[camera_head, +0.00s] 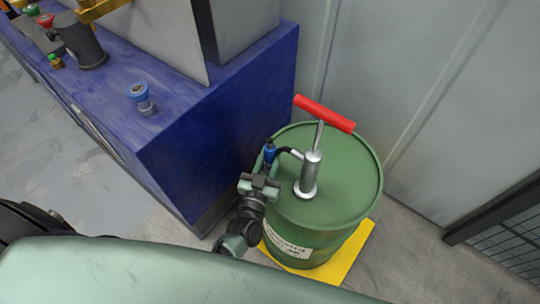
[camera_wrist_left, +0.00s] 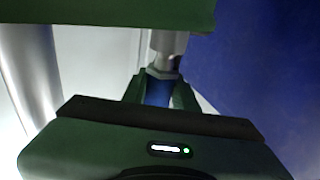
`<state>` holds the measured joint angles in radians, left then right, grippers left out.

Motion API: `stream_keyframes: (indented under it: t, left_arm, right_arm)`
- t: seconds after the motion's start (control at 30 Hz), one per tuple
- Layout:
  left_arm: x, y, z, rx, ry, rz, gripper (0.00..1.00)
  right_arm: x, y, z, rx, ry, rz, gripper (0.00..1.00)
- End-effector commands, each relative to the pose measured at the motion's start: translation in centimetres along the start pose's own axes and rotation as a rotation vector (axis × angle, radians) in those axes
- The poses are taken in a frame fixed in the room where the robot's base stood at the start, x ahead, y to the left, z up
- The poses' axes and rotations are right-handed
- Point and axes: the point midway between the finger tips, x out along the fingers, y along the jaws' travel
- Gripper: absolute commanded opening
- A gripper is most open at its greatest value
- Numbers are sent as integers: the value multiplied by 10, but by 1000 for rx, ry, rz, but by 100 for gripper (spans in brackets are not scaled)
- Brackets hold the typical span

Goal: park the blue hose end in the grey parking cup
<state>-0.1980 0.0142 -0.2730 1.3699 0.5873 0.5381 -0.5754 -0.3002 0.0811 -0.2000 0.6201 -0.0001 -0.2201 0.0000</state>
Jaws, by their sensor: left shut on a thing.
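In the left wrist view the blue body (camera_wrist_left: 158,91) sits between the fingers. A short grey cylindrical piece (camera_wrist_left: 168,43) lies in line with it; I cannot tell whether this is its metal tip or the grey parking cup. The cup is not clearly visible in the head view. My right gripper is not in view.
The pump has a red handle (camera_head: 324,114). The drum stands on a yellow base (camera_head: 352,259). The blue bench (camera_head: 205,130) is close on the left, with a blue-ringed fitting (camera_head: 140,96) and a dark cylinder (camera_head: 84,46) on top. Grey panels stand behind.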

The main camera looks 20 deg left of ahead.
Motion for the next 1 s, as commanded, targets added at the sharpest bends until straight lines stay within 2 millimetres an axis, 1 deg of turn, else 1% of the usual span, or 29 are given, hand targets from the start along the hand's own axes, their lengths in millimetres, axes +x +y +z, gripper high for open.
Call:
stream_keyframes:
  t: [0.67, 0.7, 0.77, 1.0]
  left_arm:
    - [0, 0, 17, 0, 3, -1, 0]
    - [0, 0, 16, 0, 3, -1, 36]
    - [0, 0, 16, 0, 3, 0, 53]
    - [-1, 0, 16, 0, 1, 0, 54]
  right_arm:
    - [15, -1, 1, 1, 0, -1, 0]
    - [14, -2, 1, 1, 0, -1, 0]
    - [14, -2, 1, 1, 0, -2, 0]
    - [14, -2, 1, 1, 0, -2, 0]
